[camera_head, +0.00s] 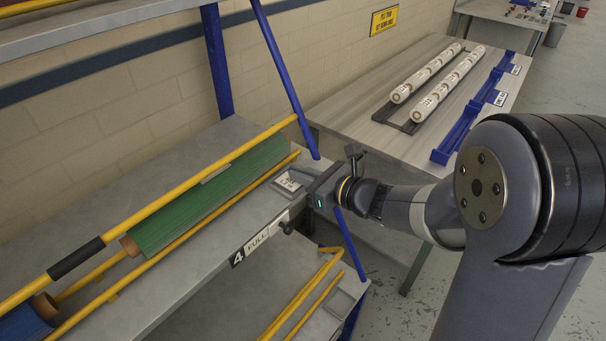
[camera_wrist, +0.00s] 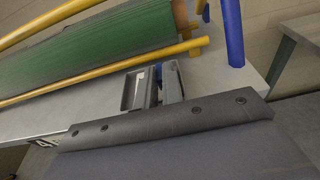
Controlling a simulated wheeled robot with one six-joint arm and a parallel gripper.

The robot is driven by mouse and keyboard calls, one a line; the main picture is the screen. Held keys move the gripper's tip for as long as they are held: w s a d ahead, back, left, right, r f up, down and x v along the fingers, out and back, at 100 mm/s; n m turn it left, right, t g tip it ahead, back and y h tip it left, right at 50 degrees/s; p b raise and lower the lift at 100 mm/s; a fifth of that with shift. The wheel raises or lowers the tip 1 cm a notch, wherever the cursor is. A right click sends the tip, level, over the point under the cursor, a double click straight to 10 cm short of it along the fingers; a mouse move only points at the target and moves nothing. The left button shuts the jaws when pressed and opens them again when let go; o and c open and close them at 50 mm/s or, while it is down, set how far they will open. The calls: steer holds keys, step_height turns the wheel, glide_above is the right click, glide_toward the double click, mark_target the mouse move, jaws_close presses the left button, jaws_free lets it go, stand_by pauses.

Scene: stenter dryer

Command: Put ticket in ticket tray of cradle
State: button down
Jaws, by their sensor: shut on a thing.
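The cradle's yellow rails (camera_head: 180,262) hold a green fabric roll (camera_head: 210,200), which also shows in the wrist view (camera_wrist: 110,48). The small grey ticket tray (camera_head: 303,172) sits on the shelf at the right end of the roll, and in the wrist view (camera_wrist: 127,92) it lies just beyond my gripper. A pale printed ticket (camera_head: 290,182) shows at the tray. My gripper (camera_head: 307,186) is at the tray's right side, shut on the ticket, and its fingers also show in the wrist view (camera_wrist: 161,84). Whether the ticket touches the tray floor is unclear.
A "4 FULL" label (camera_head: 257,240) is on the shelf's front edge. A table (camera_head: 350,105) with white rolls (camera_head: 425,75) and a blue rail stands behind.

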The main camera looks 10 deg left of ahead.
steer(key=shift+f, duration=0.15)
steer(key=c, duration=1.8)
jaws_free()
steer(key=v, duration=1.2)
